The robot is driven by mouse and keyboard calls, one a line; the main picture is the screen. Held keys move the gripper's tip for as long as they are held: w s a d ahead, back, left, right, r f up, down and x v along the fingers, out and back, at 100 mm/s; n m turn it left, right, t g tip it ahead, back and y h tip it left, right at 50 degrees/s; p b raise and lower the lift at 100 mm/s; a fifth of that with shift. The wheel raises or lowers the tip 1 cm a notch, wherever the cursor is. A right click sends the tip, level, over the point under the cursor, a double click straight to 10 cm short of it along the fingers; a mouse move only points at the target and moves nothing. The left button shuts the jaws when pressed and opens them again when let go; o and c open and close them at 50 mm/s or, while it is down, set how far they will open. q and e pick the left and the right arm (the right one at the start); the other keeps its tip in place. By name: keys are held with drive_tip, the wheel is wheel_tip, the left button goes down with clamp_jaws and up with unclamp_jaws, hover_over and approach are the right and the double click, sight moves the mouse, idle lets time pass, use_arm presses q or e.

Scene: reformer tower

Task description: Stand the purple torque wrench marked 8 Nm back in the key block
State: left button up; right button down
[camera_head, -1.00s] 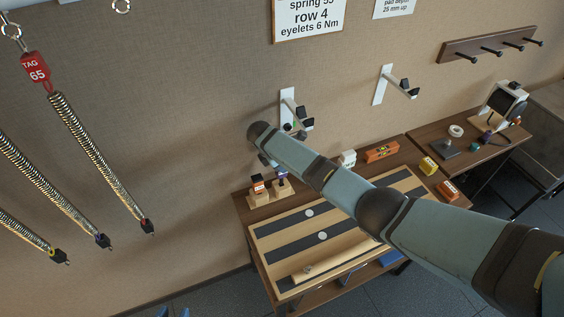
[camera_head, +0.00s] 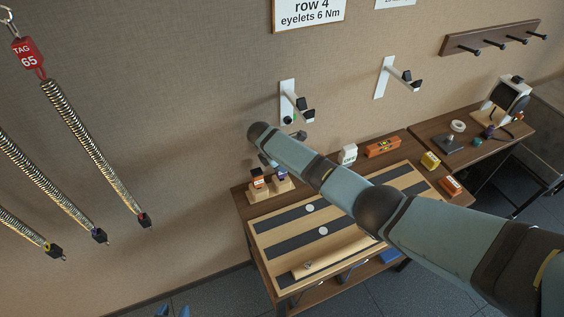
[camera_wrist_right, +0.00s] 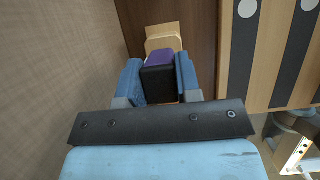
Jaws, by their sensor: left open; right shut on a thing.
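The purple torque wrench (camera_head: 281,173) is at the right part of the wooden key block (camera_head: 282,187), beside an orange-and-black tool (camera_head: 257,177). In the right wrist view my right gripper (camera_wrist_right: 159,82) is shut on the purple wrench (camera_wrist_right: 159,57), with its black end toward the camera. The pale key block (camera_wrist_right: 163,31) shows just beyond it. How deep the wrench sits, and its marking, I cannot tell. In the head view my right arm hides the right jaws. My left gripper (camera_head: 172,312) is open at the bottom edge, only its blue fingertips showing.
A board with dark strips (camera_head: 300,232) fills the bench right of the block. Wall brackets (camera_head: 288,102) project above the block. Springs (camera_head: 90,145) hang at left.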

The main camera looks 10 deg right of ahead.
drive_tip(key=shift+f+b, duration=0.3)
drive_tip(key=shift+f, duration=0.15)
drive_tip(key=c, duration=0.7)
unclamp_jaws()
drive_tip(key=shift+c, duration=0.2)
